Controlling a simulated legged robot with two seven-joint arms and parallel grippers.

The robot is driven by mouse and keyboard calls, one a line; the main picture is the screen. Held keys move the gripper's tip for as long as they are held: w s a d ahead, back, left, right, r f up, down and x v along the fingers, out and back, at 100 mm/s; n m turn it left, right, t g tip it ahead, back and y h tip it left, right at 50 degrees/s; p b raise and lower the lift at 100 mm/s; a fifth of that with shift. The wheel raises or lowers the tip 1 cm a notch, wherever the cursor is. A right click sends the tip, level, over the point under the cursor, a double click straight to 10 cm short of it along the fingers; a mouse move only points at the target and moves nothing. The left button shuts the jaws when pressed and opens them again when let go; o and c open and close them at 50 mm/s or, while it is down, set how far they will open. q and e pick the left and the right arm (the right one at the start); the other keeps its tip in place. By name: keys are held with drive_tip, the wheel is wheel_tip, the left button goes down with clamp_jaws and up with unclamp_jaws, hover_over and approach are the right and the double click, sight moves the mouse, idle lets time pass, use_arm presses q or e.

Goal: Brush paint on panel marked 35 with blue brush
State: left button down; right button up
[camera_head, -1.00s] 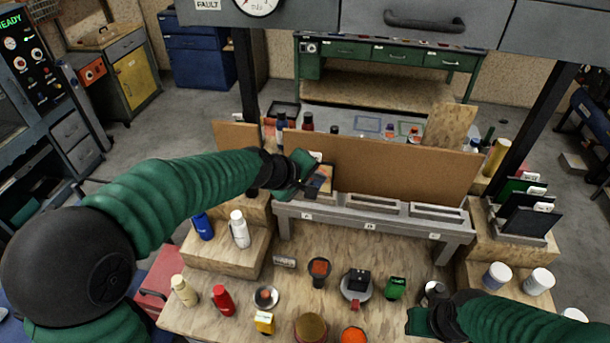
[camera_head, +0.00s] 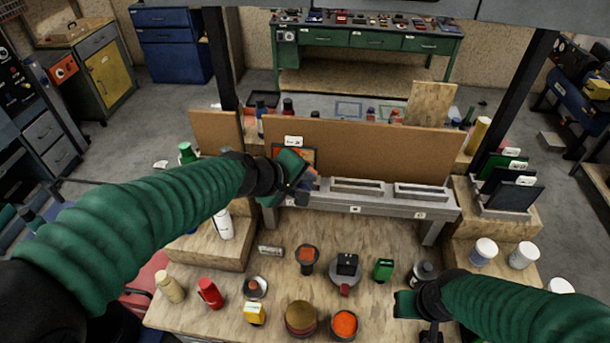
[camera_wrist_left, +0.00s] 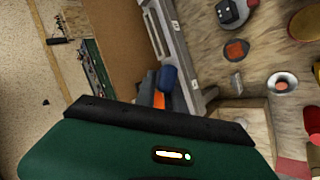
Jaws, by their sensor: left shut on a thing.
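A panel with a white tag (camera_head: 293,140) stands in the leftmost slot of the grey rack (camera_head: 400,208), against the brown board. The tag's number is too small to read. Some orange shows on the panel's face. My left gripper (camera_head: 296,184) is right in front of this panel and covers much of it. It is shut on a blue thing, likely the blue brush, which shows beyond the gripper in the left wrist view (camera_wrist_left: 168,78), beside an orange patch. I cannot tell whether its tip touches the panel. My right gripper (camera_head: 418,312) is low at the right; its jaws are unclear.
Cups of paint, including an orange one (camera_head: 344,325), a red bottle (camera_head: 209,292) and a yellow block (camera_head: 254,313) stand on the wooden bench. Dark tagged panels (camera_head: 514,196) stand in a holder at the right.

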use_arm(q)
drive_tip(key=shift+s, duration=0.45)
drive_tip(key=shift+s+f+b, duration=0.15)
drive_tip(key=shift+s+b, duration=0.25)
drive_tip(key=shift+b, duration=0.1)
drive_tip(key=shift+s+r+b, duration=0.2)
drive_tip(key=shift+s+b, duration=0.15)
drive_tip(key=shift+s, duration=0.85)
drive_tip(key=shift+w+f, duration=0.1)
drive_tip(key=shift+w, duration=0.1)
drive_tip(key=shift+s+a, duration=0.1)
drive_tip(key=shift+s, duration=0.05)
